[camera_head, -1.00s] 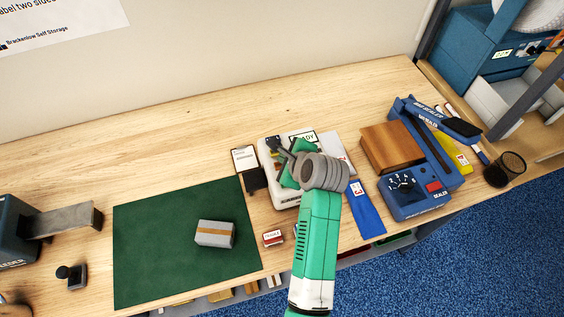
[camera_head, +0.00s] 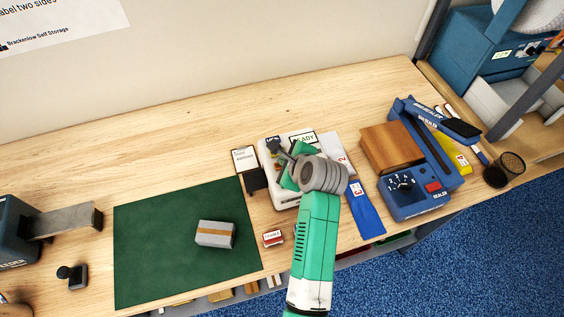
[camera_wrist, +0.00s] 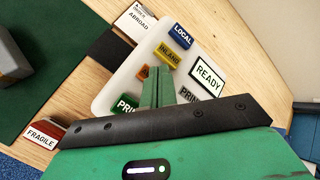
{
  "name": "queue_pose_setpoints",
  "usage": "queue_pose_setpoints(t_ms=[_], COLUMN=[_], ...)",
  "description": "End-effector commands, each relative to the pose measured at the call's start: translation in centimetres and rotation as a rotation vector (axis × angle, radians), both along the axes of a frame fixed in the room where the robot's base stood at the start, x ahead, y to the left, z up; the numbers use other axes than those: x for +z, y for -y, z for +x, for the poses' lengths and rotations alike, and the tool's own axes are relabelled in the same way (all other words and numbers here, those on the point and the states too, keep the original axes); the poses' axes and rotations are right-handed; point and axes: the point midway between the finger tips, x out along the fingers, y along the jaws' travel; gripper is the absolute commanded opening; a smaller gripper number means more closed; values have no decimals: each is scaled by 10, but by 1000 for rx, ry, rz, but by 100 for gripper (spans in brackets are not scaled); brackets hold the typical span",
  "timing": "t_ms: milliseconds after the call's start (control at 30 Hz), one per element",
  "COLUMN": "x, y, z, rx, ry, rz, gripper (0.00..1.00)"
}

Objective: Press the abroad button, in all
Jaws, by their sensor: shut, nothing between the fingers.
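The label printer (camera_head: 276,192) is a pale box on the table. Whether the tips touch the panel I cannot tell. In the head view my gripper (camera_head: 284,153) covers much of the printer.
A card reading ABROAD (camera_wrist: 137,22) stands beside the printer. A FRAGILE stamp or label block (camera_head: 273,238) lies in front. A taped carton (camera_head: 215,234) sits on the green mat (camera_head: 150,250) at left. A blue sealer (camera_head: 420,203) and brown block (camera_head: 391,147) stand at right.

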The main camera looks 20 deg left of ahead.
Motion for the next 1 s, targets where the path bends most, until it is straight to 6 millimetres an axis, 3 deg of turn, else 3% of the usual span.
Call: queue_pose_setpoints(t_ms=[1000], x=[-9], y=[0], z=[0], rx=[1], ry=[-1], rz=[0], gripper=[0])
